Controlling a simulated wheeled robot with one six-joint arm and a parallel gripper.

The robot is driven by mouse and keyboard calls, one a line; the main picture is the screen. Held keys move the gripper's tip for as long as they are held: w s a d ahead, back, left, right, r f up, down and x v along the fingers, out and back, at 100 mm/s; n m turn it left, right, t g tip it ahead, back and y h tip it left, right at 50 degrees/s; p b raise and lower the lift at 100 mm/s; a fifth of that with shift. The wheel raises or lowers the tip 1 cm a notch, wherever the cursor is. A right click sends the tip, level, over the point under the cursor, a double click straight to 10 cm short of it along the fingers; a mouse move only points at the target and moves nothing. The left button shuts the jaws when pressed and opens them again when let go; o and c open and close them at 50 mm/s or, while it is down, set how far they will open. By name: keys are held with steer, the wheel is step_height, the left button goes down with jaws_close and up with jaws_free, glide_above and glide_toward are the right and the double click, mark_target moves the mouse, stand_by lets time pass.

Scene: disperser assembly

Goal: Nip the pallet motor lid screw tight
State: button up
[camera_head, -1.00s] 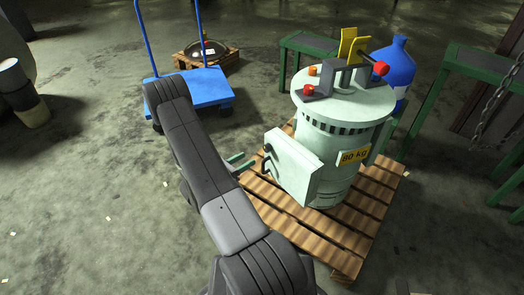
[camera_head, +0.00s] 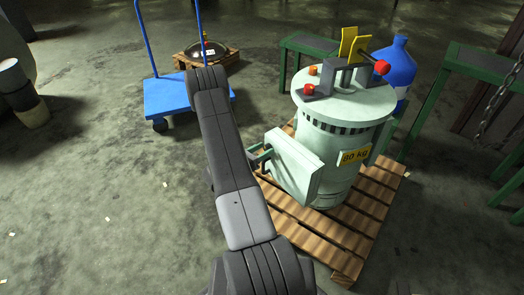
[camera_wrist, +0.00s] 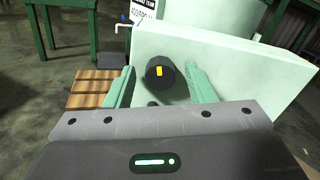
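The pale green motor (camera_head: 345,120) stands upright on a wooden pallet (camera_head: 340,240). Its box-shaped lid (camera_head: 295,170) sticks out on the left side and shows as a pale plate in the wrist view (camera_wrist: 220,70). A dark round screw head (camera_wrist: 160,78) with a yellow mark sits on this plate. My gripper (camera_wrist: 159,68) is open, with one green finger on each side of the screw head. Gaps show between the fingers and the head. In the head view my gripper (camera_head: 261,155) is at the lid's left side, partly hidden by my arm; the screw is hidden there.
A blue cart (camera_head: 190,93) stands behind on the left, near a small pallet (camera_head: 220,62) with a dark dome. A blue bottle (camera_head: 398,65) and green benches (camera_head: 450,85) stand behind and right of the motor.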

steer(key=c, duration=0.9)
steer(key=shift+o, duration=0.3)
